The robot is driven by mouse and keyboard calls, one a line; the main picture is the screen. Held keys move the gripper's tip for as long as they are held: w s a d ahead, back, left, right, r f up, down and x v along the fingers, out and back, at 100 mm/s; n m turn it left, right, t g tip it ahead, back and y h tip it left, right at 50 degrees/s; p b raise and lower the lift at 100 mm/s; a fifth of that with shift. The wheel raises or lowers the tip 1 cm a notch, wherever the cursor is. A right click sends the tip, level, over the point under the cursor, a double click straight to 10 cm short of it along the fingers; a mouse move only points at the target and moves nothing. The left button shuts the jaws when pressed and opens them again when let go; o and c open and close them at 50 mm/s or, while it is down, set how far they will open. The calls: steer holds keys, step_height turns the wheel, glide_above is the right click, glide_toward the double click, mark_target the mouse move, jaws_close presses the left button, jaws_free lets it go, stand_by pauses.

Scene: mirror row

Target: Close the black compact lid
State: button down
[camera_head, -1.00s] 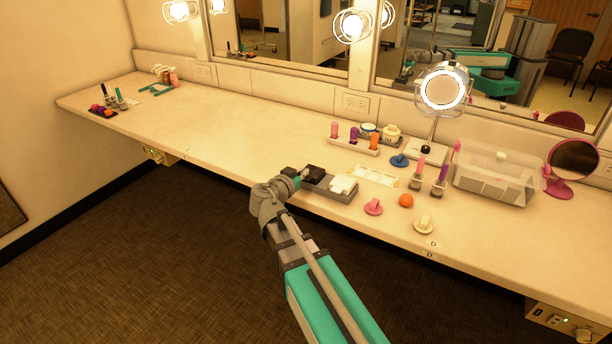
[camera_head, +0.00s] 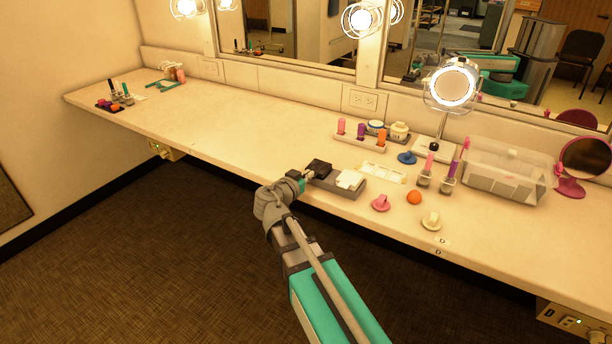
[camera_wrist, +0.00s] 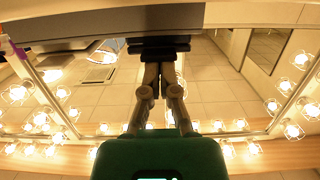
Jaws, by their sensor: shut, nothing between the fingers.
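The black compact (camera_head: 319,167) sits on the left part of a low grey tray (camera_head: 343,189) near the counter's front edge. A white item (camera_head: 349,180) lies on the tray's right part. My gripper (camera_head: 306,175) is at the left front side of the compact, its tips at or very close to it. In the wrist view, my gripper (camera_wrist: 160,76) is shut and empty, with the fingers together just below a black part (camera_wrist: 158,48), seemingly the compact. The wide grey band there (camera_wrist: 95,28) seems to be the tray. I cannot tell the lid's angle or whether the tips touch it.
A pink knobbed piece (camera_head: 381,203), an orange ball (camera_head: 414,197) and a cream knobbed piece (camera_head: 431,221) lie right of the tray. Behind stand a bottle rack (camera_head: 360,143) and a lit round mirror (camera_head: 451,87).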

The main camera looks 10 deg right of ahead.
steer(key=shift+r, duration=0.15)
step_height(320, 180, up, 4)
steer(key=p, duration=0.4)
steer(key=s+a+f+b, duration=0.3)
steer(key=s+a+f, duration=0.1)
steer(key=s+a, duration=0.2)
steer(key=shift+s+a, duration=0.15)
steer(key=shift+s, duration=0.35)
stand_by(0.3)
stand_by(0.4)
steer(key=s+d+f+n+g+y, duration=0.4)
steer(key=s+f+g+y, duration=0.15)
steer(key=f, duration=0.25)
steer(key=s+d+f+n+g+y, duration=0.4)
steer(key=s+d+f+g+y, duration=0.1)
steer(key=s+f+g, duration=0.2)
step_height(320, 180, up, 23)
steer(key=p, duration=2.2)
steer(key=shift+a+p, duration=0.3)
steer(key=shift+p, duration=0.1)
